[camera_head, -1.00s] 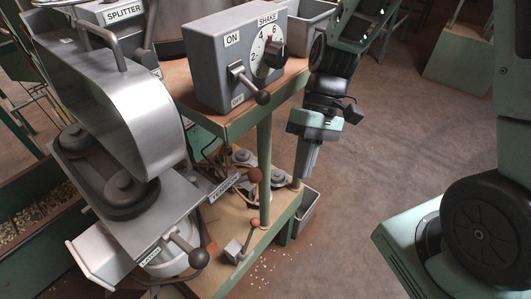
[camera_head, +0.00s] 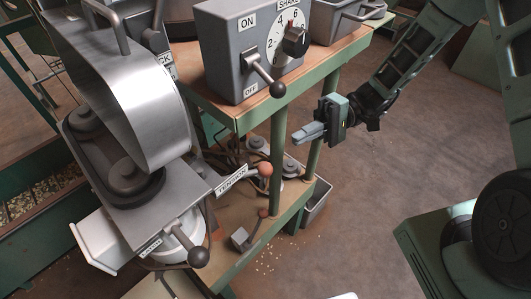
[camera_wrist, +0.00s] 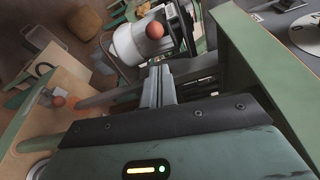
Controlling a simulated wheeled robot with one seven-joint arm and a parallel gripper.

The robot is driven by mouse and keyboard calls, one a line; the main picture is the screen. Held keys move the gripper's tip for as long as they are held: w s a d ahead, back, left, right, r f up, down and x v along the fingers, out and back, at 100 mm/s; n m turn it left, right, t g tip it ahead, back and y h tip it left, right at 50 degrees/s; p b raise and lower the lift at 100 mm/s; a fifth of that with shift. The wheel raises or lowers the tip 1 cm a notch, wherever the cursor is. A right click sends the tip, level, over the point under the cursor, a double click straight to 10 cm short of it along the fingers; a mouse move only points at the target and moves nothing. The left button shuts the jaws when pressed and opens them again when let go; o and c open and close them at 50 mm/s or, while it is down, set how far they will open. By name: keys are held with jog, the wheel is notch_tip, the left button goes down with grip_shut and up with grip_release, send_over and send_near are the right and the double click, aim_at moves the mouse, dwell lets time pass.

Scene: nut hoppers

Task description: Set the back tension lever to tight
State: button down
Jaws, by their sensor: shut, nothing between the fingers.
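A plate labelled TENSION (camera_head: 232,180) sticks out of the machine's right side, with a red-knobbed lever (camera_head: 265,169) at its end. A smaller lever with a reddish knob (camera_head: 263,212) rises from a grey block on the lower shelf. My gripper (camera_head: 297,137) is shut and empty, pointing left below the upper shelf, right of and above the tension knob in the picture and apart from it. In the wrist view my fingers (camera_wrist: 160,85) point toward a reddish knob (camera_wrist: 155,30) before a white cylinder. Tight markings cannot be read.
A grey control box (camera_head: 240,50) with an ON/OFF lever and dial stands on the upper shelf. Green table legs (camera_head: 276,140) stand close to my gripper. The latch lever (camera_head: 197,257) is at the lower left.

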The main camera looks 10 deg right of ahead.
jog(key=shift+a, duration=0.15)
jog(key=p, duration=0.5)
send_near(238, 176)
jog(key=w+a, duration=0.1)
jog(key=a, duration=0.2)
jog(key=shift+s+a+f, duration=0.1)
jog(key=shift+a+f, duration=0.15)
jog(key=shift+f, duration=0.4)
